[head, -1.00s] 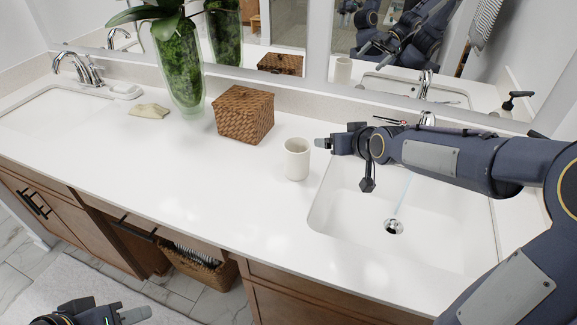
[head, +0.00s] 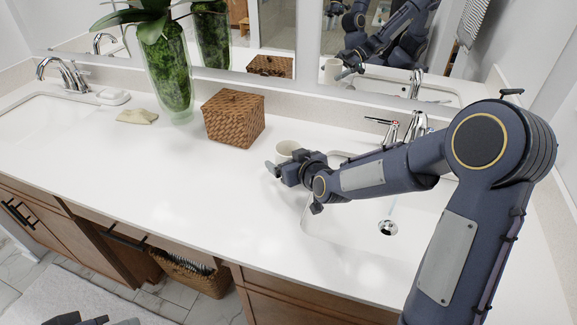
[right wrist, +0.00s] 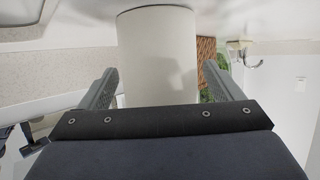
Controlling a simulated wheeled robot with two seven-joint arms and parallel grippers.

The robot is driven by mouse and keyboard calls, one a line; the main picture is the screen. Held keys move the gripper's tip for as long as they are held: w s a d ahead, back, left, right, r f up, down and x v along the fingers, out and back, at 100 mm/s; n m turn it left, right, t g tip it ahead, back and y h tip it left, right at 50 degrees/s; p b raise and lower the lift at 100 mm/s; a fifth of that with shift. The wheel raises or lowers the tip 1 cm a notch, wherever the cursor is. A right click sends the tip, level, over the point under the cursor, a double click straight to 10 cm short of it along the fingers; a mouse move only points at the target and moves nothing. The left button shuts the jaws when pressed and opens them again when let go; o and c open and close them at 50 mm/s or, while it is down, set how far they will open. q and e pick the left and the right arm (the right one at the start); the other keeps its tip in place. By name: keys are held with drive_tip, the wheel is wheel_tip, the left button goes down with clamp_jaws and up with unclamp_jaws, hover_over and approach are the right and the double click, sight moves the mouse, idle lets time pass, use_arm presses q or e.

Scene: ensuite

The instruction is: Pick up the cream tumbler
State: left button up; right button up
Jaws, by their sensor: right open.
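The cream tumbler (head: 287,148) stands upright on the white counter, left of the right-hand sink. In the head view its lower part is hidden behind my right gripper (head: 275,167). In the right wrist view the tumbler (right wrist: 157,50) fills the middle, between the two open fingers of my right gripper (right wrist: 160,84). Thin gaps show beside it, and I cannot tell whether a finger touches it. My left gripper (head: 105,321) is only partly in view at the bottom left edge, far from the tumbler, and its jaws are unclear.
A woven lidded box (head: 234,118) stands left of the tumbler. A glass vase with a plant (head: 167,70) and a folded cloth (head: 137,117) are further left. The sink (head: 350,235) and its faucet (head: 415,126) are on the right. The front middle of the counter is clear.

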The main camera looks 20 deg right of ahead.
drive_tip(key=shift+w, duration=0.15)
drive_tip(key=c, duration=1.2)
